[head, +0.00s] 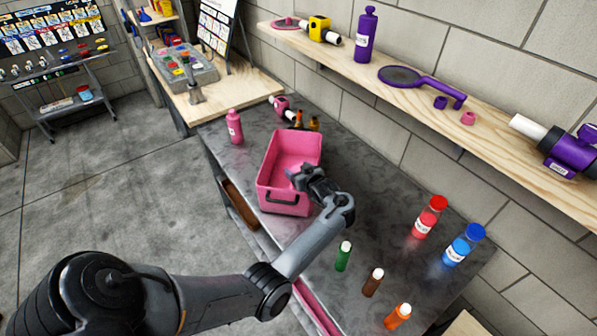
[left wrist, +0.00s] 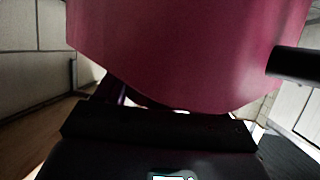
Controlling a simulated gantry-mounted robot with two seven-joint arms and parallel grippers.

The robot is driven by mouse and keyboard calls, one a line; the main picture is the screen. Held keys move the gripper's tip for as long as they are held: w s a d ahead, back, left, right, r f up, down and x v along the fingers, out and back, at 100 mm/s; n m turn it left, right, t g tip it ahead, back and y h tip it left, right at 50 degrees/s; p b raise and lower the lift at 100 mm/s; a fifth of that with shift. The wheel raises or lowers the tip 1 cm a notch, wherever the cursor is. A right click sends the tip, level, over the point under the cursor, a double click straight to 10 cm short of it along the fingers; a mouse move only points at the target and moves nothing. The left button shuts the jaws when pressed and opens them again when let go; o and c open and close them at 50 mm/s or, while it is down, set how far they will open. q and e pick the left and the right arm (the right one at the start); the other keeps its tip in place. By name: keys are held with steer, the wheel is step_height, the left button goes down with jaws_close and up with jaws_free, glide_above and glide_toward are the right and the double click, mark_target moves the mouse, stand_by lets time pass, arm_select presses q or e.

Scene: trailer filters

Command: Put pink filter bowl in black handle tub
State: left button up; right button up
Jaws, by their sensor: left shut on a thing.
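The pink tub (head: 267,173) stands on the dark worktop in the head view, with a black handle (head: 283,198) on its near side. My left gripper (head: 293,175) reaches over the tub's right rim, with its fingers above the inside. It is shut on a pink thing, which I take for the pink filter bowl (left wrist: 185,45); its large rounded surface fills the top of the left wrist view. In the head view the held bowl is hard to tell apart from the tub's pink inside. My right gripper is not in view.
Green (head: 343,256), brown (head: 373,282) and orange (head: 397,317) bottles are nearer. Red (head: 430,217) and blue (head: 463,245) containers stand right. A wooden shelf (head: 490,98) runs along the wall.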

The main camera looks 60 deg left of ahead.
arm_select(q)
steer(key=shift+f, duration=0.1)
steer(key=shift+f, duration=0.1)
steer(key=o, duration=1.6)
steer(key=shift+r, duration=0.25)
steer(key=shift+d, duration=0.3)
steer(key=shift+p+v, duration=0.55)
steer(key=shift+v, duration=5.1)
steer(key=shift+r, duration=0.1)
